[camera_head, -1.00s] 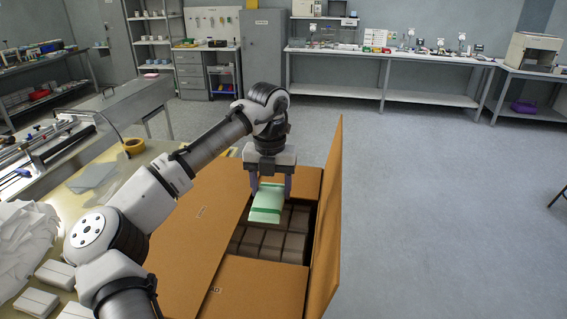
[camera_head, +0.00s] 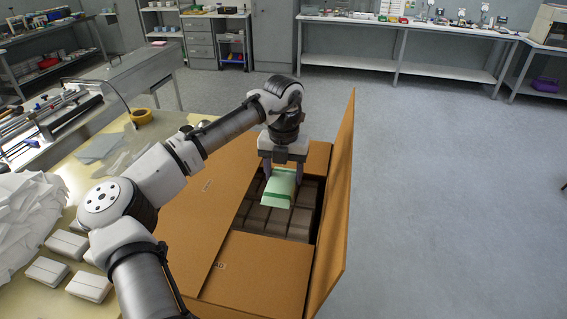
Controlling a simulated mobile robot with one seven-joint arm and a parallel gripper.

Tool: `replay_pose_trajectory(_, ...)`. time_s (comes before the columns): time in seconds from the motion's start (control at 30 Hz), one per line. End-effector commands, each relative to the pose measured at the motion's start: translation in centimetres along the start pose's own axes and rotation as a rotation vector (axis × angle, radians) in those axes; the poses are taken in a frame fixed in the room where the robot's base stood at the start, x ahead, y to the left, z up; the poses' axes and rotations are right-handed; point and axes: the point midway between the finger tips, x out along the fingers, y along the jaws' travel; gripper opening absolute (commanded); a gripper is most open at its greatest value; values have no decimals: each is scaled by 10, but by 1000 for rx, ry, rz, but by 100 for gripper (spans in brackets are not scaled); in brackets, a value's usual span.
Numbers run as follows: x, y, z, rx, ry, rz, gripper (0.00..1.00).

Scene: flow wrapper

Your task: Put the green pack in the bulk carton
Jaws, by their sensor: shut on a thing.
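The green pack (camera_head: 279,189) is pale green with a darker green band. My gripper (camera_head: 281,172) is shut on its upper end and holds it over the opening of the bulk carton. The bulk carton (camera_head: 262,272) is brown cardboard. Its right flap stands up, and other flaps lie flat around the opening. Several brown-grey packs (camera_head: 296,222) lie in rows inside. The green pack hides some of them. I cannot tell how far it is above them.
The carton's upright flap (camera_head: 336,190) rises just right of the gripper. The floor at right is clear.

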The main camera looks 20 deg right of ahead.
Motion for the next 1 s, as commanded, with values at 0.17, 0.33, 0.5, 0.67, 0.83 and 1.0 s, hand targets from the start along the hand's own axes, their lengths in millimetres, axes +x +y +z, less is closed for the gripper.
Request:
replay_pose_trajectory(0.17, 22, 0, 0, -1, 0, 1, 38)
replay_pose_trajectory(0.33, 40, 0, 0, -1, 0, 0, 38)
replay_pose_trajectory(0.5, 58, 1, 0, -1, 0, 2, 38)
replay_pose_trajectory(0.67, 73, 0, 0, -1, 0, 1, 38)
replay_pose_trajectory(0.83, 91, 0, 0, -1, -1, 1, 38)
replay_pose_trajectory(1.0, 108, 0, 0, -1, 0, 2, 38)
